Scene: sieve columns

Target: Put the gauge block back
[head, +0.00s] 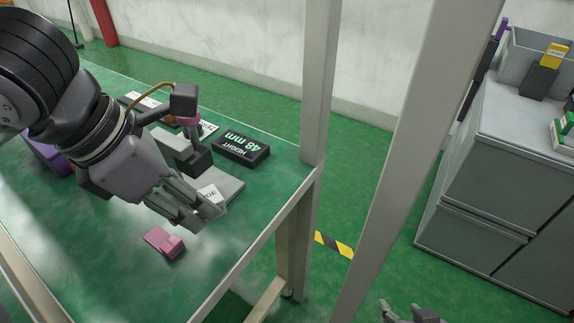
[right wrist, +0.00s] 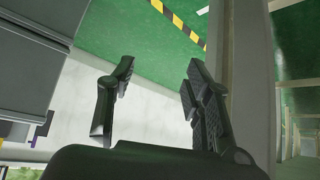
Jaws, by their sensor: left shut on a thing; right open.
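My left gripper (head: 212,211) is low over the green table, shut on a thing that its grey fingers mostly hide. I cannot make out that thing's shape or whether it touches the table. Just behind the fingertips is a flat grey plate (head: 231,185) with a white label ending in "GE". A small pink stepped block (head: 165,241) lies on the table in front of the gripper, apart from it. A dark display (head: 241,147) reads "HEIGHT 48 mm". My right gripper (right wrist: 158,100) is open and empty, away from the table; its tips show at the head view's bottom edge (head: 410,316).
A gauge with a dark head (head: 184,100) stands close behind the left gripper. A purple thing (head: 46,154) is at the table's left. Pale frame posts (head: 321,85) rise at the table's right end. A grey cabinet (head: 500,170) stands far right, with green floor between.

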